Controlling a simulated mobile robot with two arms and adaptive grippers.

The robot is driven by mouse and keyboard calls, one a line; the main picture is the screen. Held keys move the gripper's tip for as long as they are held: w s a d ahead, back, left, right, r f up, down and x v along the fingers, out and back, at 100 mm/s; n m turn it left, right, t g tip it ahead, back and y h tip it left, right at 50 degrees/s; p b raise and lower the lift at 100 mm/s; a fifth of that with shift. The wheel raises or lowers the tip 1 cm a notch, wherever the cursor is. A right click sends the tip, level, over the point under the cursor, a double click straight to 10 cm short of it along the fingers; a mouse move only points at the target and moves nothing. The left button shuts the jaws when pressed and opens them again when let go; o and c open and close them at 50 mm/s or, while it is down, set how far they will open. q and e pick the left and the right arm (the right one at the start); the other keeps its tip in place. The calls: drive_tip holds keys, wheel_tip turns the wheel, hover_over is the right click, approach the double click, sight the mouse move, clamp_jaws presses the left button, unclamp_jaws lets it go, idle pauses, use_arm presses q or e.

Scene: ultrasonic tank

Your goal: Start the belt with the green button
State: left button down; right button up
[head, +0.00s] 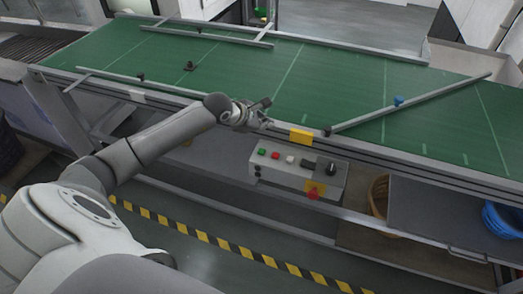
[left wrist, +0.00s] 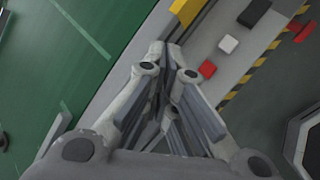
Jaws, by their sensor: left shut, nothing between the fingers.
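A light grey control box (head: 325,187) hangs under the near edge of the conveyor in the head view. The green button (head: 262,151) is at the left end of its top, beside a red button (head: 275,155) and a white button (head: 290,159). My left gripper (head: 262,117) is by the belt's near rail, up and a little left of the green button in the picture, apart from it. In the left wrist view its fingers (left wrist: 172,52) are shut and empty. The red button (left wrist: 207,69) and white button (left wrist: 228,44) show there; the green button does not.
A yellow plate (head: 301,136) is on the rail. The green belt (head: 225,65) bears guide bars and a few small parts. Baskets stand below right.

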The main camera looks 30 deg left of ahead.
use_arm(q)
drive_tip(key=shift+f, duration=0.1)
drive_tip(key=b, duration=0.5)
hover_over(264, 152)
wheel_tip(264, 152, down, 8)
drive_tip(key=shift+r, duration=0.1)
drive_tip(key=shift+f, duration=0.5)
drive_tip(key=shift+r, duration=0.1)
idle(0.6)
drive_tip(key=shift+f+b, duration=0.45)
drive_tip(key=shift+b, duration=0.25)
